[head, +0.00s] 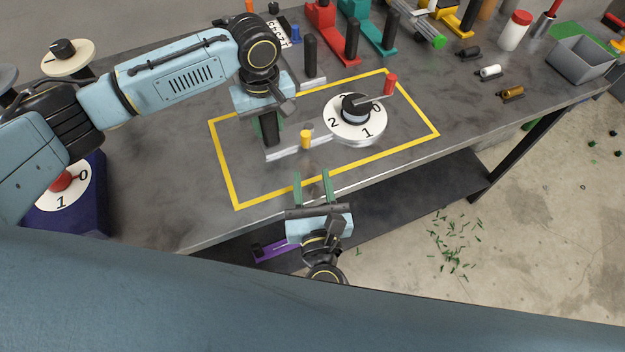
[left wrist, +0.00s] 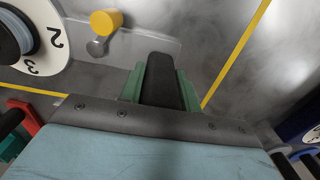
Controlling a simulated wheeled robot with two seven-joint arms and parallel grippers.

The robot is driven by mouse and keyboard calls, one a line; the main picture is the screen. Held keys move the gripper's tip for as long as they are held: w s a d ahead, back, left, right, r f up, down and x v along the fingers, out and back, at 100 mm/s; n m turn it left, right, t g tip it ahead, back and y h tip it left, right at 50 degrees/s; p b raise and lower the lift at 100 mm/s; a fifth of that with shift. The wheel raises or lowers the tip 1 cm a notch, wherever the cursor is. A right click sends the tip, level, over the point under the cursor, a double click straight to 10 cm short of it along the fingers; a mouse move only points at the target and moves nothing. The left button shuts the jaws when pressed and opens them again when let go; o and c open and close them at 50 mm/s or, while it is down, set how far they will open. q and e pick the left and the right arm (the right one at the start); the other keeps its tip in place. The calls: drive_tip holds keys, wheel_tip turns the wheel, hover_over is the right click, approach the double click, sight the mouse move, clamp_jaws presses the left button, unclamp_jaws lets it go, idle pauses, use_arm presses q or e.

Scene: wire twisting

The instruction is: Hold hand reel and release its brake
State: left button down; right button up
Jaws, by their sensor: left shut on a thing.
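The hand reel has a white numbered disc (head: 372,130) with a dark hub and a crank ending in a red knob (head: 390,84). Its metal bracket (head: 284,153) carries a black upright handle (left wrist: 163,82) and a yellow brake knob (head: 306,139). My left gripper (head: 268,128) is shut on the black handle, whose top shows between the green fingers in the left wrist view. The yellow knob also shows there (left wrist: 105,22), beside the handle. My right gripper (head: 312,174) is open and empty near the table's front edge, with its green fingers pointing at the yellow knob but apart from it.
A yellow taped rectangle (head: 222,172) surrounds the reel on the grey table. Red (head: 325,35) and teal (head: 362,30) tools with black handles stand behind it. A grey bin (head: 580,62) is at the far right. A blue stand with a numbered disc (head: 75,198) is at left.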

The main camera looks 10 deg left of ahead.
use_arm(q)
drive_tip(key=c, duration=0.9)
unclamp_jaws()
